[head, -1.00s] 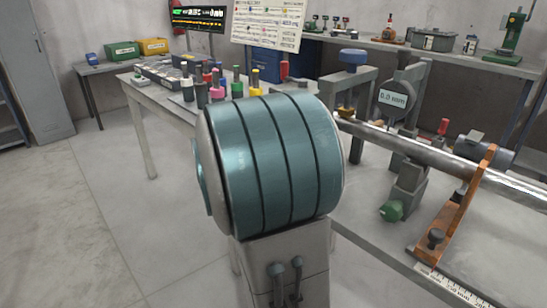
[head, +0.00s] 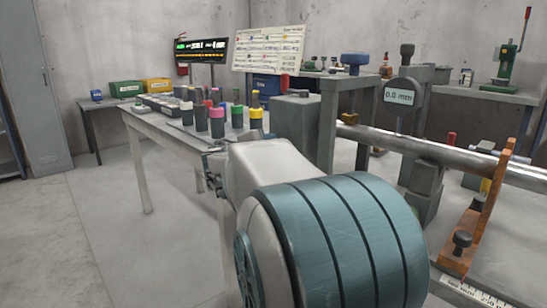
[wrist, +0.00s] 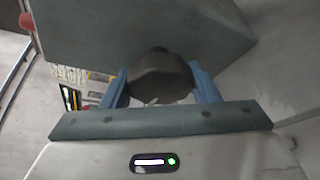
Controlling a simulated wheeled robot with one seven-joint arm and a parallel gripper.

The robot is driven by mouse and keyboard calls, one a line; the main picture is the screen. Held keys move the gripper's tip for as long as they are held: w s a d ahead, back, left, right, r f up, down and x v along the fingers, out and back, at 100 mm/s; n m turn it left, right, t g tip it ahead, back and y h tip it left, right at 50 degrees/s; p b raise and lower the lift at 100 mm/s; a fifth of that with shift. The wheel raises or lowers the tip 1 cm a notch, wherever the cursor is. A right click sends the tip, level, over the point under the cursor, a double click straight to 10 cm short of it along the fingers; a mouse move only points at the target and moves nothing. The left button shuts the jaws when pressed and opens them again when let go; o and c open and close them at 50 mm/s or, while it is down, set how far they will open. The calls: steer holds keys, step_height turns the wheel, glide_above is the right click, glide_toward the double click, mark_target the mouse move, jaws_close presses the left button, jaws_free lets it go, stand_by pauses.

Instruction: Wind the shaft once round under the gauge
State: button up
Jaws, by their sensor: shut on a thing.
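The bright metal shaft (head: 440,155) runs level from the grey stand towards the right. The round dark gauge (head: 398,98) stands above it and reads 0.0 mm. A grey block-shaped housing (head: 300,120) stands at the shaft's left; a large grey-green block (wrist: 140,25) fills the top of the wrist view. In the wrist view my gripper (wrist: 158,88) has its blue fingers on both sides of a dark rounded knob (wrist: 158,72), shut on it. What joins the knob to the block is hidden. My arm hides most of the grip in the head view.
An orange-brown bracket (head: 485,205) stands by the shaft at right, above a ruler strip (head: 470,292). Several colour-banded dark holders (head: 216,120) stand on the bench at left. A lit display (head: 201,50) and a chart board (head: 268,48) are behind. The floor at left is clear.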

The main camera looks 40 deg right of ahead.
stand_by(0.3)
steer(key=o, duration=0.9)
steer(key=p+v, duration=0.4)
steer(key=v, duration=0.9)
steer(key=shift+s+a, duration=0.2)
steer(key=shift+a, duration=0.15)
